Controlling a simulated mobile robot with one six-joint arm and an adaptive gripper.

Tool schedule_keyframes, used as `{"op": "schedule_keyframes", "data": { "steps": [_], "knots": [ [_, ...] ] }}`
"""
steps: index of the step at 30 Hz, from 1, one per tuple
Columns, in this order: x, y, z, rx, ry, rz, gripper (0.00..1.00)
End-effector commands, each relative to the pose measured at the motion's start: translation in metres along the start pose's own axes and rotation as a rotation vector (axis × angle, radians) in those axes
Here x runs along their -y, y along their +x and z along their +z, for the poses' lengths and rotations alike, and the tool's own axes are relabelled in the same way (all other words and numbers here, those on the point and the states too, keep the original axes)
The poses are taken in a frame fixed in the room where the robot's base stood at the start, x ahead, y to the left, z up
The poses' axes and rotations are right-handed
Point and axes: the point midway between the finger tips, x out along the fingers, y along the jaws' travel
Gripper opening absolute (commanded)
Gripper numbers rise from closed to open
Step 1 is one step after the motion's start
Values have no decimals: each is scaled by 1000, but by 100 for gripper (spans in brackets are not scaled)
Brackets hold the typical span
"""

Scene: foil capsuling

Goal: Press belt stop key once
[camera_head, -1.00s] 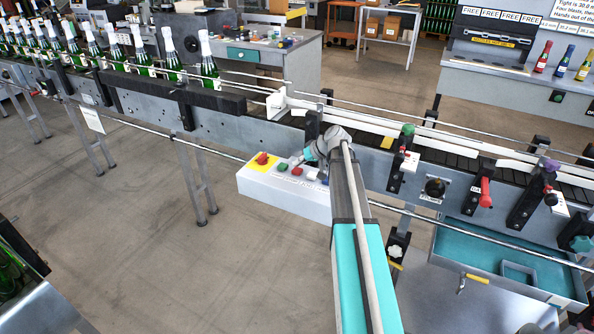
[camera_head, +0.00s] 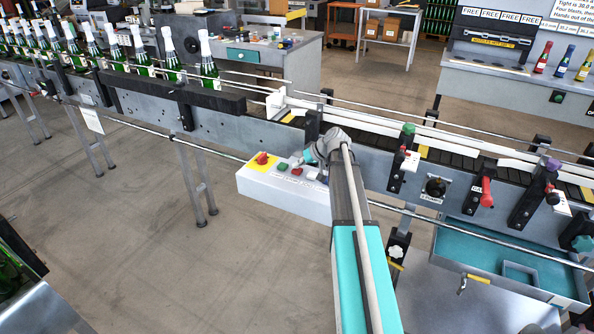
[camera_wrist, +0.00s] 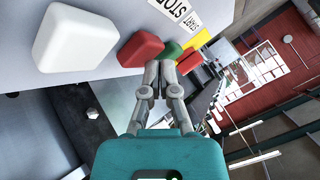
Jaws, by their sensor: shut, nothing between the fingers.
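The control box (camera_head: 285,195) sits below the conveyor rail in the head view. Its red stop key (camera_head: 297,171) lies right of a green start key (camera_head: 283,167). In the wrist view the red key (camera_wrist: 141,48) is close to the fingertips, near the label reading STOP (camera_wrist: 176,6). The green key (camera_wrist: 173,49) is just beyond it. My gripper (camera_wrist: 161,68) is shut and empty, its tips beside the red key's edge. I cannot tell whether they touch it. In the head view my arm hides part of the box's right end.
A red knob on a yellow plate (camera_head: 262,158) is at the box's left end. A large white key (camera_wrist: 75,38) is beside the red one in the wrist view. The conveyor (camera_head: 240,128) runs behind, with several green bottles (camera_head: 208,68) at the left.

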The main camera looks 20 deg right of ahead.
Motion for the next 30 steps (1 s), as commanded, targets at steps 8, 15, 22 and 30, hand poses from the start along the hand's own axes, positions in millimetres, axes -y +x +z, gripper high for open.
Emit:
{"op": "schedule_keyframes", "data": {
  "steps": [8, 15, 22, 30],
  "knots": [
    [-2, 2, 2, 0, 0, 0, 0],
    [-3, 3, 2, 0, 0, 0, 0],
    [-4, 5, 4, 0, 0, 0, 0],
    [-5, 6, 5, 0, 0, 0, 0]
  ]
}}
